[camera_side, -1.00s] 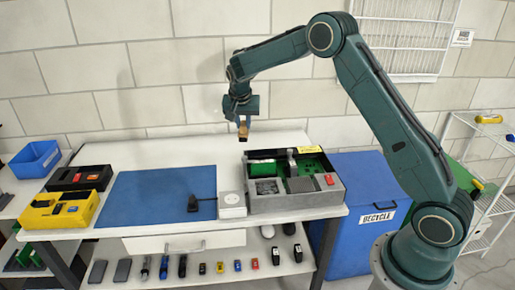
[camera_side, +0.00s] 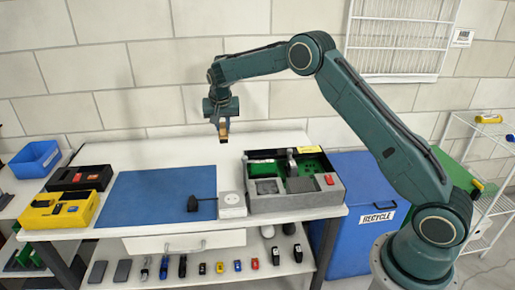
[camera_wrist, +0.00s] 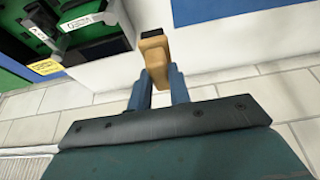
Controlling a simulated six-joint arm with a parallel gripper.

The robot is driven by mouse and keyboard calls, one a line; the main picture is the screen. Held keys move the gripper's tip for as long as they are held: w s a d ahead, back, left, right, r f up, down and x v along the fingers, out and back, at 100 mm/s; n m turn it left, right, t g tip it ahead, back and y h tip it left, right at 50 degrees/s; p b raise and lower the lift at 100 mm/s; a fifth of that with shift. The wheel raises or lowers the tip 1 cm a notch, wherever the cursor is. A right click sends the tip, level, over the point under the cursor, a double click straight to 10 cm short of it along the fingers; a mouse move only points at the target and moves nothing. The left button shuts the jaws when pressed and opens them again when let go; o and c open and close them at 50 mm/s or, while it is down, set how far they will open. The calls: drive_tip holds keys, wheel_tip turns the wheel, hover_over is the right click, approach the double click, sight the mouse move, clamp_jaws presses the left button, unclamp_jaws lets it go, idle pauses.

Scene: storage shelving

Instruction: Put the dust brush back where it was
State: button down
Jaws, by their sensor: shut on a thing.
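My gripper (camera_side: 222,127) is shut on the dust brush (camera_side: 223,137), a small tan-orange piece with a dark end. It is held in the air above the back of the white table, at the right edge of the blue mat (camera_side: 150,196). In the wrist view the brush (camera_wrist: 155,58) sits between my two blue fingers, its dark tip pointing away from my gripper (camera_wrist: 158,85). The place the brush came from cannot be told from these frames.
A grey open case (camera_side: 300,201) with green inserts and a red item stands right of the mat, beside a white box (camera_side: 232,205) with a black plug. Yellow (camera_side: 60,211) and black trays stand at left. A blue recycle bin (camera_side: 365,225) stands right. The table's back strip is clear.

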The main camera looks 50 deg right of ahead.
wheel_tip(320, 180, down, 18)
drive_tip(key=shift+r, duration=0.2)
idle(0.7)
drive_tip(key=shift+f, duration=0.1)
drive_tip(key=c, duration=1.3)
unclamp_jaws()
drive_tip(key=v, duration=1.2)
drive_tip(key=shift+r, duration=0.2)
